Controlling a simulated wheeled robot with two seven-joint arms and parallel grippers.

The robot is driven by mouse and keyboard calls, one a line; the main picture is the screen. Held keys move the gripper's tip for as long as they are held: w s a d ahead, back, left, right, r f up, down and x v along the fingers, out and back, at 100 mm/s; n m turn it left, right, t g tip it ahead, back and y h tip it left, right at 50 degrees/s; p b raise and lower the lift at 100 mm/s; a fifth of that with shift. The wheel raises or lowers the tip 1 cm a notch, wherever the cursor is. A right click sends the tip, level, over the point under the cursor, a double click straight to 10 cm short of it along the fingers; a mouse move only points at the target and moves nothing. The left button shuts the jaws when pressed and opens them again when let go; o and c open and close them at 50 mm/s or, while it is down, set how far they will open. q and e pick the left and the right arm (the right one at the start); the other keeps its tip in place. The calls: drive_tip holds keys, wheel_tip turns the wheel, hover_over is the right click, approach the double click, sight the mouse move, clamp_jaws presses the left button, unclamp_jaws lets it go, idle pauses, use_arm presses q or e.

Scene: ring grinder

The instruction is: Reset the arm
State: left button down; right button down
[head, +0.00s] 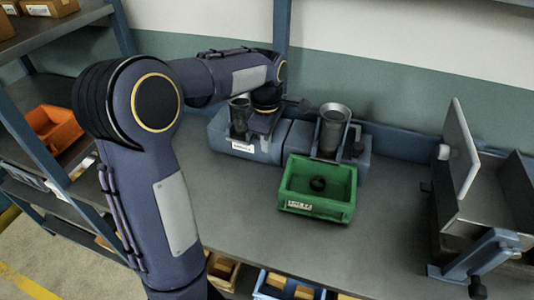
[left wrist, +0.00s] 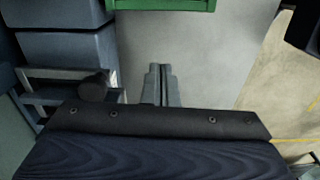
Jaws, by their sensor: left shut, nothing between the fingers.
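My left arm reaches in from the left in the head view, bent at the elbow, its wrist over the blue-grey grinder unit (head: 230,140) at the back of the table. The fingers are not clear there. In the left wrist view my left gripper (left wrist: 160,70) is shut and empty, with bare grey table behind its fingertips. The green bin (head: 320,205), holding a dark ring (head: 317,183), stands in front of the second unit; its edge shows at the top of the left wrist view (left wrist: 160,4). My right gripper is not in view.
A metal cup (head: 333,125) sits on the second unit. A machine with a light upright plate (head: 460,150) and blue bracket (head: 485,252) stands at the right. Shelves with an orange bin (head: 55,127) are at the left. The table's front middle is clear.

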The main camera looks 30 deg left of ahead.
use_arm(q)
drive_tip(key=s+d+m+t+h, duration=0.2)
drive_tip(key=s+d+m, duration=0.3)
drive_tip(key=s+m, duration=0.4)
drive_tip(key=s+d+m+t+h, duration=0.1)
drive_tip(key=s+d+m+t, duration=0.2)
drive_tip(key=s+m, duration=0.6)
drive_tip(key=s+d, duration=0.2)
drive_tip(key=s, duration=0.2)
drive_tip(key=shift+s+f+m+t+h, duration=0.2)
drive_tip(key=shift+m+t+h, duration=0.1)
drive_tip(key=shift+m+h, duration=0.1)
